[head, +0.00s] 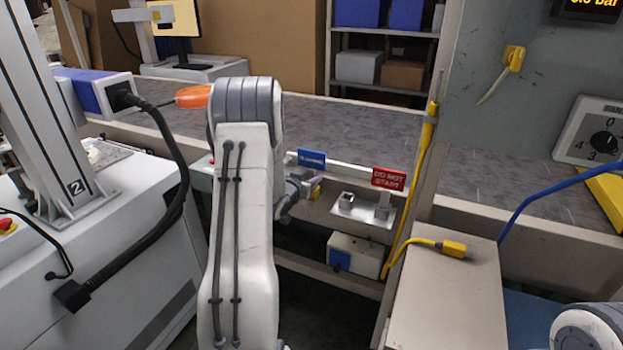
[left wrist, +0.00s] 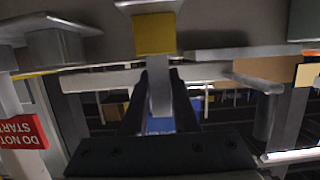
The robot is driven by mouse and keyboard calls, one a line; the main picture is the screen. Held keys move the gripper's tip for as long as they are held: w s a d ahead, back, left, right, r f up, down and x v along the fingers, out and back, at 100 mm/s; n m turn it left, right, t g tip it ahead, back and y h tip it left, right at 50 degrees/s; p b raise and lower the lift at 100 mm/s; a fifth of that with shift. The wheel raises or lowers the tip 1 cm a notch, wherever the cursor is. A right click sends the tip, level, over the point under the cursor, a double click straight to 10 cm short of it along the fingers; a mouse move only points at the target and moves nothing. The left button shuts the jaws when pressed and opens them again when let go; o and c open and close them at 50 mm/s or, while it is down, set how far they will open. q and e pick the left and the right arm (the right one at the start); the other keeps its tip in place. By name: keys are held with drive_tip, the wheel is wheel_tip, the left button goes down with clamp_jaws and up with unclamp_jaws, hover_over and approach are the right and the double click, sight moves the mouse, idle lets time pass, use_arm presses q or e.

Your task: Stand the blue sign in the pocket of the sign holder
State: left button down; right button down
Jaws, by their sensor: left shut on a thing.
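The blue sign (head: 312,159) stands roughly upright in the head view, to the left of the sign holder (head: 370,222). My left gripper (head: 312,186) is shut on its post, below the blue plate and above a yellow foot. In the left wrist view, which is upside down, the post (left wrist: 160,97) lies between the fingers and the blue plate (left wrist: 160,125) shows beyond. The holder's open pocket (head: 347,200) looks empty. A red sign (head: 389,179) stands in the other pocket block. The sign is apart from the open pocket in the head view. My right gripper is out of view.
The grey conveyor (head: 350,125) runs behind the holder. A yellow post (head: 423,150) stands to its right, and a beige cabinet (head: 447,290) with a yellow connector (head: 454,249) is nearer.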

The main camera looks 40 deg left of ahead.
use_arm(q)
drive_tip(key=shift+f, duration=0.35)
drive_tip(key=c, duration=0.6)
unclamp_jaws()
drive_tip(key=v, duration=1)
drive_tip(key=shift+s, duration=0.25)
drive_tip(key=shift+d, duration=0.1)
